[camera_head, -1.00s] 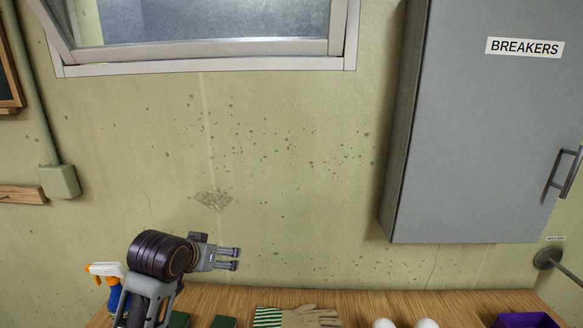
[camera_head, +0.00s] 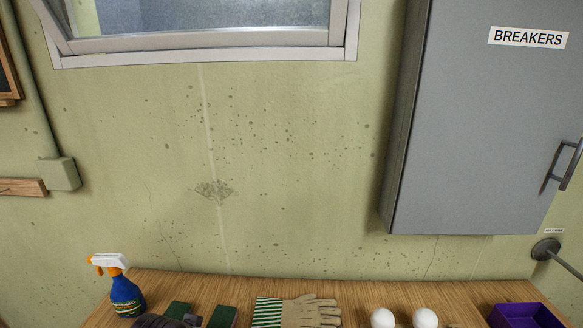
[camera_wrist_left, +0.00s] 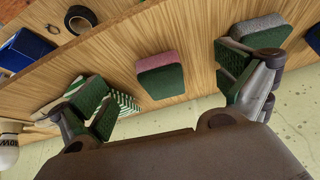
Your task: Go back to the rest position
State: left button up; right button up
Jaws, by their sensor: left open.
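My left gripper (camera_wrist_left: 165,78) is open and empty in the left wrist view, its two fingers wide apart. A green sponge with a pink layer (camera_wrist_left: 160,75) lies on the wooden surface and shows between the fingers, apart from them. In the head view only the dark top of my left arm shows at the bottom edge, left of centre, low by the wooden worktop (camera_head: 255,284). The gripper's fingers cannot be made out there. My right arm and gripper are not in view.
Along the worktop are a blue spray bottle (camera_head: 126,297), green sponges (camera_head: 222,317), striped work gloves (camera_head: 300,312), two white round objects (camera_head: 383,318) and a purple bin (camera_head: 524,316). A grey breaker cabinet (camera_head: 480,130) hangs above right. The wall space between window and worktop is clear.

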pick_arm(q)
jog(key=s+a+f+g, duration=0.1)
jog(key=s+f+g, duration=0.1)
jog(key=s+f, duration=0.8)
jog(key=s+f+g+p, duration=0.1)
jog(key=s+f+p, duration=0.15)
jog(key=f, duration=0.95)
jog(key=s+f+g+p, duration=0.15)
jog(key=f+p, duration=0.25)
jog(key=f, duration=0.8)
jog(key=s+a+f+p, duration=0.2)
jog(key=s+f, duration=0.5)
jog(key=s, duration=0.4)
jog(key=s+a+f+p, duration=0.2)
jog(key=s+f, duration=0.5)
jog(key=s, duration=0.5)
jog(key=shift+f+m+y+p, duration=0.3)
jog(key=shift+p, duration=0.6)
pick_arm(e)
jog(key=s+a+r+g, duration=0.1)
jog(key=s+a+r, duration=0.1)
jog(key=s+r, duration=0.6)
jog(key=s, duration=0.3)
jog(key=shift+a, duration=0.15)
pick_arm(q)
jog(key=shift+g, duration=0.25)
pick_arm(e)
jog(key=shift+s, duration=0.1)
